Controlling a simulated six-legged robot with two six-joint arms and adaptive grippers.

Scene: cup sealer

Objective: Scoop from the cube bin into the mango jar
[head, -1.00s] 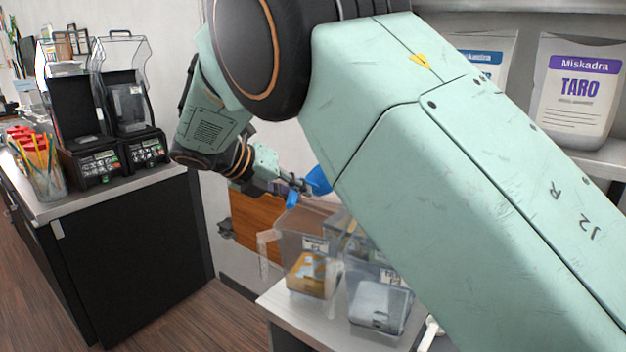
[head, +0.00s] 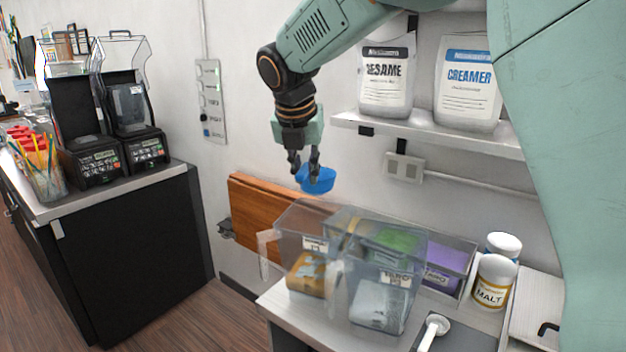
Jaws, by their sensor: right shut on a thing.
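My right gripper (head: 305,168) is shut on a blue scoop (head: 318,180), held in the air above the clear bins, in front of the wall. A clear bin with orange-yellow contents (head: 306,275) stands at the front left of the group; its label is too small to read surely. A clear bin with pale, whitish contents (head: 380,305) stands at its right. Behind are bins with green contents (head: 392,243) and purple contents (head: 440,278). I cannot tell which one is the cube bin or the mango jar. My left gripper is not in view.
A shelf (head: 440,131) with sesame (head: 385,85) and creamer (head: 467,85) bags is at the right of the gripper. White-lidded jars (head: 493,285) stand right of the bins. A white-handled tool (head: 432,330) lies in front. A wooden panel (head: 262,214) is against the wall.

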